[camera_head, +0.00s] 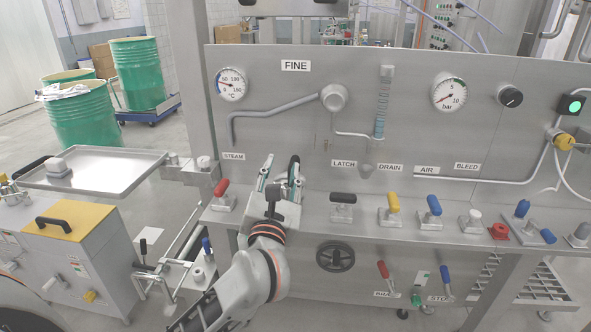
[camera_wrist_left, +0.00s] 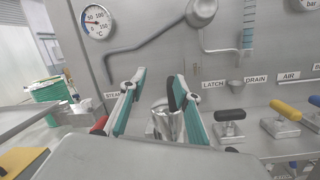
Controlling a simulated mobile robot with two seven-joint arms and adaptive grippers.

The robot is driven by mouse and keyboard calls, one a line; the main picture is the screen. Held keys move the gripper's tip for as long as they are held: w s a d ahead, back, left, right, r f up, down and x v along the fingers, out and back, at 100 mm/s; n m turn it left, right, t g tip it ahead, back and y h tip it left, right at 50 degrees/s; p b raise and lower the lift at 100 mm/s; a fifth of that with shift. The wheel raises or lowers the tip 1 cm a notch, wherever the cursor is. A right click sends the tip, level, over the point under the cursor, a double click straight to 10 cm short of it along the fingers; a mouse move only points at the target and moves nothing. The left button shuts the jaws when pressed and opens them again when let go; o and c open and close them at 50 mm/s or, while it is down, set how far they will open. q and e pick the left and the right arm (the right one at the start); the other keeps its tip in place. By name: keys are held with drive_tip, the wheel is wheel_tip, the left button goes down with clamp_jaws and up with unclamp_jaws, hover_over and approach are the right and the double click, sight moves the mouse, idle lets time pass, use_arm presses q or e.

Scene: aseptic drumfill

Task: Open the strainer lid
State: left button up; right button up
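A shiny metal cylinder, which looks like the strainer body, shows between my left fingers in the left wrist view (camera_wrist_left: 166,124). An upright black part, perhaps its lid handle, stands close to the right finger in that view (camera_wrist_left: 171,94); it also shows beside the fingers in the head view (camera_head: 294,164). My left gripper (camera_head: 280,170) is in front of the panel below the FINE label. Its two green-edged fingers are apart, also in the left wrist view (camera_wrist_left: 160,77). I cannot tell whether a finger touches the black part. The gripper hides most of the strainer in the head view.
A red STEAM handle (camera_head: 221,187) stands left of the gripper, and a black handle (camera_head: 343,198) stands to its right. Yellow (camera_head: 393,203) and blue (camera_head: 434,206) handles follow along the ledge. A steel tray (camera_head: 105,168) is at the left. A black handwheel (camera_head: 335,256) is below.

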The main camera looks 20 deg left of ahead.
use_arm(q)
drive_tip(key=shift+n+g+h, duration=0.7)
drive_tip(key=shift+w+a+f, duration=0.15)
drive_tip(key=shift+w+f, duration=0.3)
drive_tip(key=shift+w, duration=1)
drive_tip(key=shift+w+a+f, duration=0.15)
drive_tip(key=shift+w+f, duration=0.25)
drive_tip(key=shift+w, duration=1)
drive_tip(key=shift+w+a+f, duration=0.15)
drive_tip(key=shift+w+f, duration=0.3)
drive_tip(key=shift+w, duration=1)
clamp_jaws()
